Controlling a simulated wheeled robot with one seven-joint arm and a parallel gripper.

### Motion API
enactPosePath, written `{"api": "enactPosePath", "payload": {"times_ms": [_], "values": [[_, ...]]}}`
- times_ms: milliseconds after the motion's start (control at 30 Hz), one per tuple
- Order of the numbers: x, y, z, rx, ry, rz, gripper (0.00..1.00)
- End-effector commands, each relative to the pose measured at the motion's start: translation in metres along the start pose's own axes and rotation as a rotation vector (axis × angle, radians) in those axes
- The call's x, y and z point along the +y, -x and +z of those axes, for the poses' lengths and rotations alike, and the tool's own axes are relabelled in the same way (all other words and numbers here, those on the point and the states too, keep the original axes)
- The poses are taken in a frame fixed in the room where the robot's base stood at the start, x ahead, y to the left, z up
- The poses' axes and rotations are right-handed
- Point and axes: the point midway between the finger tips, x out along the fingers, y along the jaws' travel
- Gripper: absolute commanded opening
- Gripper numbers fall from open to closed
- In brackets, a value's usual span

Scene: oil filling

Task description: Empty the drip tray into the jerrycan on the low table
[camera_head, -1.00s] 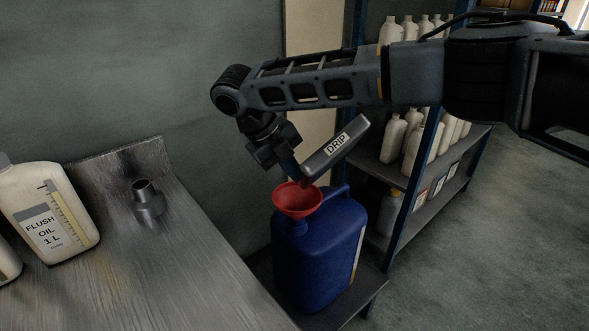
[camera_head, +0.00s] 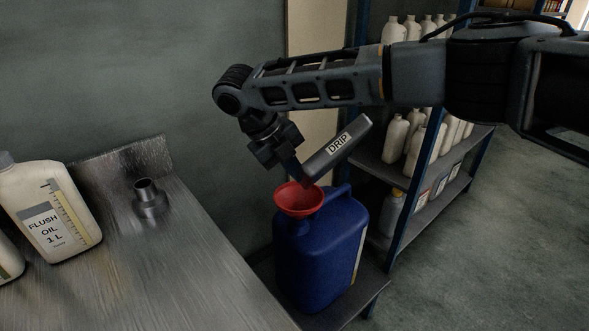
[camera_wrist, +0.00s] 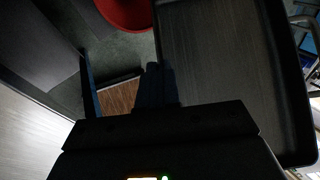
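The grey drip tray (camera_head: 337,150), labelled DRIP, is tilted steeply, its lower end just above the red funnel (camera_head: 299,200). My gripper (camera_head: 294,172) is shut on the tray's left side and holds it in the air. In the wrist view the tray (camera_wrist: 215,60) shows its dark, flat inside, and part of the funnel (camera_wrist: 126,10) is at the top. I cannot make out any oil in the tray or a stream. The funnel sits upright in the mouth of the blue jerrycan (camera_head: 318,255). The jerrycan stands on the low table (camera_head: 352,305).
A metal bench (camera_head: 120,270) fills the lower left, with a flush oil jug (camera_head: 48,212) and a small metal funnel-shaped piece (camera_head: 148,197). A blue-framed shelf (camera_head: 455,195) with several white bottles stands behind the jerrycan. Floor (camera_head: 500,240) at right is clear.

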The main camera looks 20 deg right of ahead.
Motion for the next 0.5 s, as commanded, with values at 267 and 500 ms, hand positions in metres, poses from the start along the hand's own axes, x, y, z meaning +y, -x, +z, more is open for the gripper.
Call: {"api": "enactPosePath", "payload": {"times_ms": [267, 500], "values": [[0.001, 0.003, 0.005, 0.036, 0.015, -0.019, 0.00], [0.003, 0.006, 0.012, 0.102, 0.046, -0.049, 0.00]]}}
